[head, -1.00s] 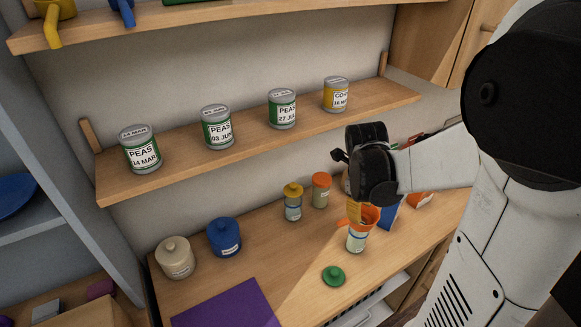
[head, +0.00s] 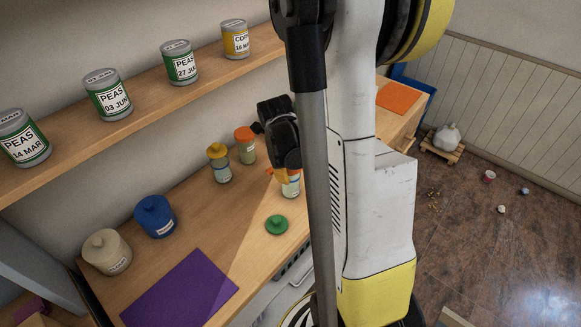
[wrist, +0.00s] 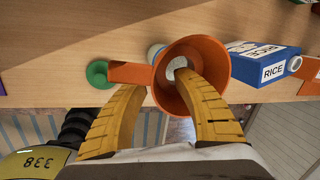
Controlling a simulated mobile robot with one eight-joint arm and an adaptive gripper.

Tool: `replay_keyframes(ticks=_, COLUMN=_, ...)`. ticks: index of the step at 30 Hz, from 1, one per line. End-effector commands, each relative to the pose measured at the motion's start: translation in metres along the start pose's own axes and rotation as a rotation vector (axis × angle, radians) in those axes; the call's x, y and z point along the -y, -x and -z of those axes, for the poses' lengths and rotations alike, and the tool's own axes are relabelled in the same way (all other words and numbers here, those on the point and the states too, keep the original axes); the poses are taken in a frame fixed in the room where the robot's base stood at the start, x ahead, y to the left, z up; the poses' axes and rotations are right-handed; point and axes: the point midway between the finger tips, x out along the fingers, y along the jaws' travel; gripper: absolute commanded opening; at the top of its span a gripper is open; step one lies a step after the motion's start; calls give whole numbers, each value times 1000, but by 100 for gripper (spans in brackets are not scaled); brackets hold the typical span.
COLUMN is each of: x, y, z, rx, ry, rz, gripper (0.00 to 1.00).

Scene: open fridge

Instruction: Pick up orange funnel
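The orange funnel (wrist: 215,50) sits mouth up on a small labelled jar on the counter, with its flat handle (wrist: 128,72) pointing left in the wrist view. In the head view only an orange sliver of it shows above the jar (head: 291,188); my arm hides the rest. My gripper (wrist: 160,82) has two yellow fingers spread apart. The right finger reaches into the funnel's mouth, and the left finger is outside its wall near the handle. The funnel's near wall lies between them, with no clear grip on it. My gripper also shows in the head view (head: 284,172).
A green lid (head: 276,224) lies near the jar. A blue rice box (wrist: 265,62) is right of the funnel. A purple mat (head: 180,288) lies front left. The shelf (head: 140,115) with cans hangs above.

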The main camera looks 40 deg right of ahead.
Motion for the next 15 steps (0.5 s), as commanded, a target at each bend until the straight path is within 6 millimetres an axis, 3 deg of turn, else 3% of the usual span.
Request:
replay_keyframes(ticks=6, x=0, y=-1, z=0, rx=0, ry=0, rz=0, gripper=36)
replay_keyframes(ticks=7, x=0, y=-1, z=0, rx=0, ry=0, rz=0, gripper=32)
replay_keyframes(ticks=10, x=0, y=-1, z=0, rx=0, ry=0, rz=0, gripper=1)
replay_keyframes(ticks=15, x=0, y=-1, z=0, rx=0, ry=0, rz=0, gripper=0)
